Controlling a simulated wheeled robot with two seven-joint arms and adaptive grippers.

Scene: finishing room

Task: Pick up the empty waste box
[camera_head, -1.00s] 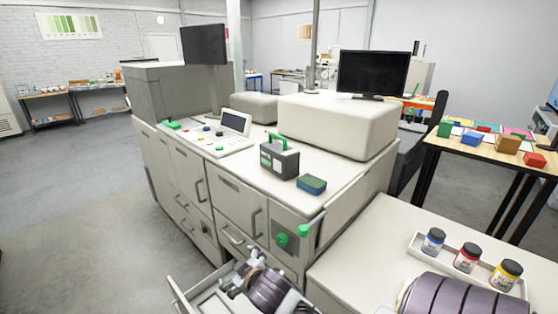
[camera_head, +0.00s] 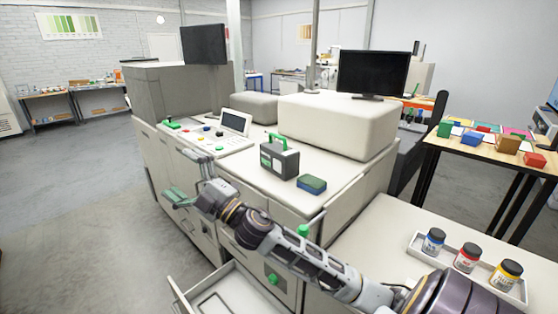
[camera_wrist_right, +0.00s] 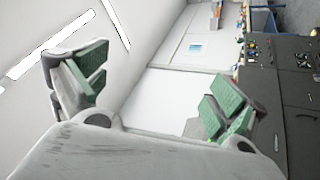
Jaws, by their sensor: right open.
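A dark grey box with a green handle (camera_head: 279,158), which looks like the waste box, stands upright on the white machine top; I cannot see inside it. My right gripper (camera_head: 187,178) is open and empty, in front of the machine, left of the box and apart from it. In the right wrist view its two green-padded fingers (camera_wrist_right: 158,92) are spread with nothing between them, and the box does not show there. My left gripper is not in view.
A drawer (camera_head: 228,292) stands open below my right arm. A blue-and-green block (camera_head: 312,184) lies right of the box. A control panel (camera_head: 212,137) is to its left, and a white hood (camera_head: 338,125) is behind. Paint jars stand in a tray (camera_head: 413,245) at the right.

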